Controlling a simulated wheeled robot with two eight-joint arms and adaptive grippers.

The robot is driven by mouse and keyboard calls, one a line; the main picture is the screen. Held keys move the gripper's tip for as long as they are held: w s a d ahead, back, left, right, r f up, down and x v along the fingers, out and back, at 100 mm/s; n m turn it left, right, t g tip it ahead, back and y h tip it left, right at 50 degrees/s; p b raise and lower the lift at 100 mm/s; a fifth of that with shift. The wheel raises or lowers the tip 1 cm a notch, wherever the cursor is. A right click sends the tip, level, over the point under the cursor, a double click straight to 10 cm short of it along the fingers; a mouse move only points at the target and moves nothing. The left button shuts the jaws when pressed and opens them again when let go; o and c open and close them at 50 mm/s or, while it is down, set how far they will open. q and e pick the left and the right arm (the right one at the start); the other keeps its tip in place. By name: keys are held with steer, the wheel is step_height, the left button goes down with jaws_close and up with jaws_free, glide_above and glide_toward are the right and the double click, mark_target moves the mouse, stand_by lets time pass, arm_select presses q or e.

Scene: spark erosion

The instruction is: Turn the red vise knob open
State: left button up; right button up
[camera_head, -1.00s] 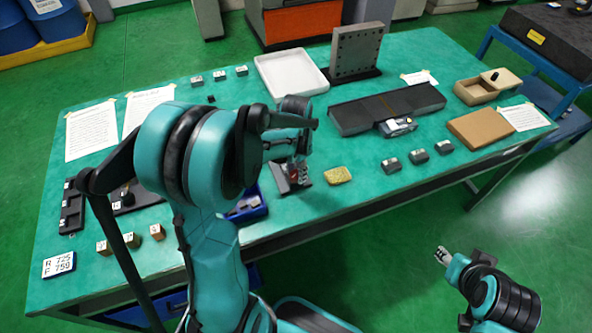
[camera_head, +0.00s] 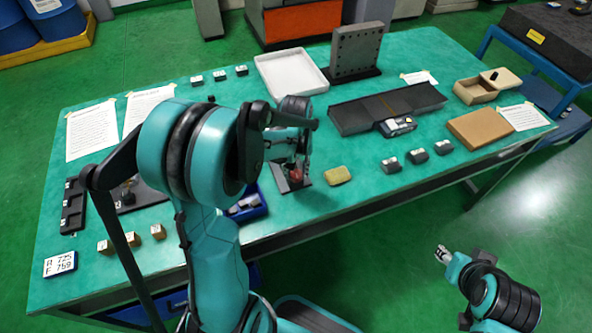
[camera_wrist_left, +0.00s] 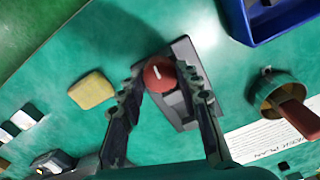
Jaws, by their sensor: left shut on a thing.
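The red vise knob (camera_wrist_left: 158,73) is round with a pale mark on top. It sits on the small dark grey vise (camera_wrist_left: 180,110), which also shows near the table's front edge in the head view (camera_head: 283,184). My left gripper (camera_wrist_left: 162,72) has a finger on either side of the knob and is shut on it. In the head view, my left gripper (camera_head: 296,170) comes down over the vise and hides much of it. My right gripper (camera_head: 442,255) is off the table at the lower right, away from the vise; its jaws are too small to read.
A yellow block (camera_head: 338,175) lies just right of the vise. A blue bin (camera_head: 262,208) with small parts stands close to its left. A white tray (camera_head: 268,66), a dark upright plate (camera_head: 357,55) and a long dark block (camera_head: 350,118) are farther back.

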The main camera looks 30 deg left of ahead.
mark_target(296, 173)
arm_select(q)
steer(key=shift+n, duration=0.8)
steer(key=o, duration=1.2)
steer(key=shift+c, duration=0.2)
steer(key=shift+r, duration=0.1)
step_height(296, 173, up, 12)
